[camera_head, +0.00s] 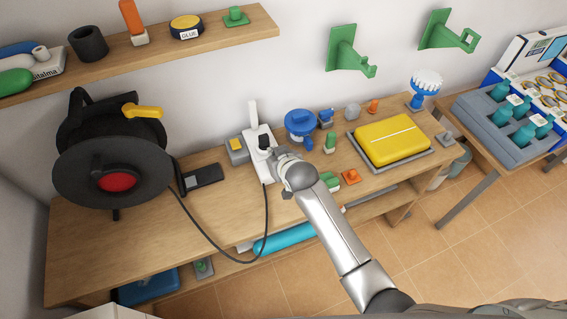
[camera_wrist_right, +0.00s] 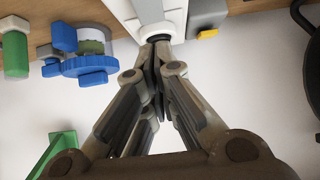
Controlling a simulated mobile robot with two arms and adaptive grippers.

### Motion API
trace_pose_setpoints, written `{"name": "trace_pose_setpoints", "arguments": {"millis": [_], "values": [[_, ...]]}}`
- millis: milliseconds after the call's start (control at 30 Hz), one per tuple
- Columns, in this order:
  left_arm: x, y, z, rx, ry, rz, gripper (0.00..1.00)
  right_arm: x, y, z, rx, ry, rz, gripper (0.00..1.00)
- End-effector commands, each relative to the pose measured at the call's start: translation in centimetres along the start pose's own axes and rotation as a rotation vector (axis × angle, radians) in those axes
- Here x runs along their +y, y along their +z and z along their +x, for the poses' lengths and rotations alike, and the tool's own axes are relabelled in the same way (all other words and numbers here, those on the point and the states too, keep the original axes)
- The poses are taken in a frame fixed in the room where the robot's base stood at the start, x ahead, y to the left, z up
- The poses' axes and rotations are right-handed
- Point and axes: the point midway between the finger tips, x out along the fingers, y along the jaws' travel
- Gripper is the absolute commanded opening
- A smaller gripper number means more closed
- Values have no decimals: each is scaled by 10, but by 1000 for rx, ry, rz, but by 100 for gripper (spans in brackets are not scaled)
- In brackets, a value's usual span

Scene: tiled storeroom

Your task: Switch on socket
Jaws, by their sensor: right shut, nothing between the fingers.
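The white socket strip (camera_head: 255,138) stands on the wooden workbench against the wall, with a black plug (camera_head: 263,144) in it and a dark cable below. It also shows at the top of the right wrist view (camera_wrist_right: 120,8). My right gripper (camera_head: 277,158) is at the socket's front right side, its fingers partly hidden by its own wrist. In the right wrist view its fingertips (camera_wrist_right: 160,45) are closed together, with nothing between them, at a dark round part on the socket's white body. I cannot tell whether they touch it. My left gripper is out of view.
A black cable reel (camera_head: 80,160) stands left on the workbench (camera_head: 120,235). A blue round part (camera_head: 299,123), small green and orange parts, and a yellow case (camera_head: 392,140) lie to the right. A shelf (camera_head: 150,50) and green wall hooks (camera_head: 345,50) are above.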

Motion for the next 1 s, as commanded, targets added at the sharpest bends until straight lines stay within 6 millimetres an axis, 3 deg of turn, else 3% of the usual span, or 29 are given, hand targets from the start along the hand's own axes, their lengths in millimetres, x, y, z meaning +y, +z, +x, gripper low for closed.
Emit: {"name": "trace_pose_setpoints", "arguments": {"millis": [600,1000], "values": [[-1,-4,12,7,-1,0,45,0,9,-75,2,1,-1,0],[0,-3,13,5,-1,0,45,0,9,-84,1,1,-1,0]]}}
